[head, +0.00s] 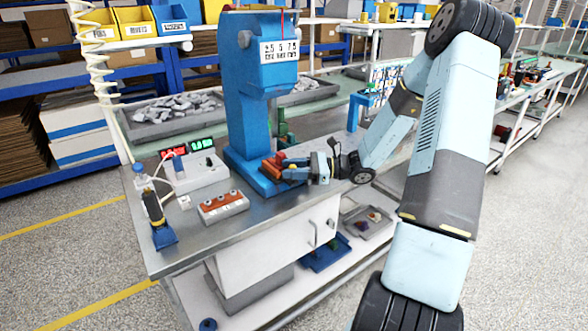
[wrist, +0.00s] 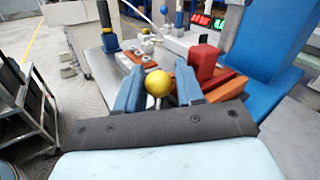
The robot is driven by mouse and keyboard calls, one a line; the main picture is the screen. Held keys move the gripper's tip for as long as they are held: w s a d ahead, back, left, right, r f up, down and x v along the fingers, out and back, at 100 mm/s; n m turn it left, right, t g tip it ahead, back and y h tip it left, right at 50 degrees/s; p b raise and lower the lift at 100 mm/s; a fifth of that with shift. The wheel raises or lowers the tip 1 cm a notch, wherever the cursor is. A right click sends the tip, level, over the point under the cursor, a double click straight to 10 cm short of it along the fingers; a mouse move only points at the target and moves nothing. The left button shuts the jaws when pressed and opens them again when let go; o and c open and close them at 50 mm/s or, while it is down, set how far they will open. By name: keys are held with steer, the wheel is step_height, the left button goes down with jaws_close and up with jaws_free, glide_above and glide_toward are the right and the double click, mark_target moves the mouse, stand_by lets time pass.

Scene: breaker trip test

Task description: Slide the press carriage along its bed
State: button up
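The blue press (head: 262,90) stands on the bench. The press carriage, a red-orange block (head: 272,166), sits on the bed at its foot. It also shows as a red block with orange parts in the wrist view (wrist: 204,60), right of my fingers. My gripper (head: 290,172) is low beside the carriage, reaching in from the right. In the wrist view, my two blue fingers (wrist: 160,82) stand apart, with a yellow ball knob (wrist: 158,83) between them. A narrow gap shows right of the knob; contact on the left is unclear.
An orange-topped box with buttons (head: 223,206) and a grey unit with red and green displays (head: 195,172) stand left of the press. A black-and-yellow tool on a blue base (head: 158,222) is near the bench's left corner. A grey tray of metal parts (head: 150,128) lies behind.

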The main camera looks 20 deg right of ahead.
jaws_close()
stand_by(0.3)
steer(key=shift+w+d+r, duration=0.1)
